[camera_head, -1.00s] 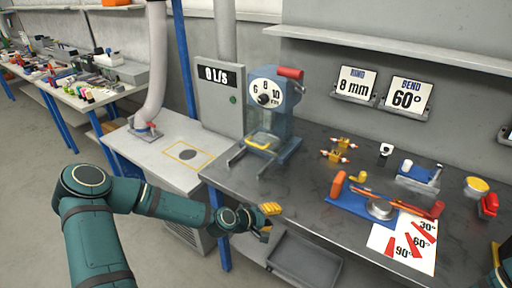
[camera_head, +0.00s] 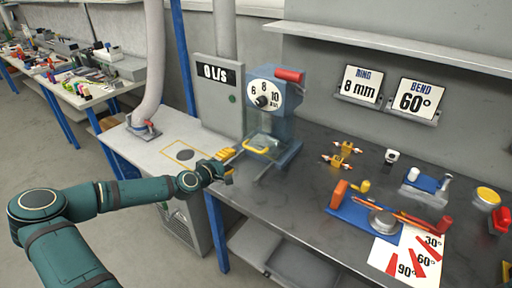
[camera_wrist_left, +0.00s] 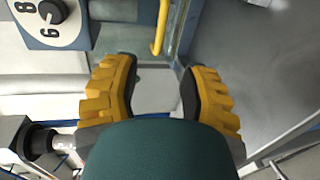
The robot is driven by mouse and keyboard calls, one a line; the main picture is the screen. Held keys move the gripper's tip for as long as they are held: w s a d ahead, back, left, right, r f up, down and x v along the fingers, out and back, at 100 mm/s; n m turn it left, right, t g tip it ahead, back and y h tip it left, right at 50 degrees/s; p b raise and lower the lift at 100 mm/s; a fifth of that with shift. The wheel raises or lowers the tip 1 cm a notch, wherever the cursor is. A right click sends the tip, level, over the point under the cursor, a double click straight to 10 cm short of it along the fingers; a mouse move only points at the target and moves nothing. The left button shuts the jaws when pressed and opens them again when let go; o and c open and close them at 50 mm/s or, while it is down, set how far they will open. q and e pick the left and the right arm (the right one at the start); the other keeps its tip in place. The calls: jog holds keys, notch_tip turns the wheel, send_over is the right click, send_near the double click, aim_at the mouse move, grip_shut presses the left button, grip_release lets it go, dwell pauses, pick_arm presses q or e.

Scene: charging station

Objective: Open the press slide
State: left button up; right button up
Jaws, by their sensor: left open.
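The press (camera_head: 270,100) is a blue machine with a white dial and a red lever, standing at the left end of the dark bench. Its slide is a clear panel (camera_head: 262,140) low on the front, with a yellow handle (camera_head: 256,150). My left gripper (camera_head: 230,164), with yellow fingers, is open just left of the handle and apart from it. In the left wrist view the open fingers (camera_wrist_left: 160,92) have nothing between them, and the yellow handle (camera_wrist_left: 158,38) is beyond them.
A bending tool on a blue base (camera_head: 350,212), an angle card (camera_head: 408,258) and yellow fittings (camera_head: 342,155) lie on the bench, right of the press. A grey panel reading 0 L/s (camera_head: 218,95) stands behind my left gripper. The bench top before the fittings is clear.

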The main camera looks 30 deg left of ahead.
aim_at(251, 148)
pick_arm(q)
jog(key=b+x, duration=0.1)
jog(key=x, duration=1.2)
jog(key=shift+d+b, duration=0.2)
jog(key=shift+b, duration=0.2)
grip_shut()
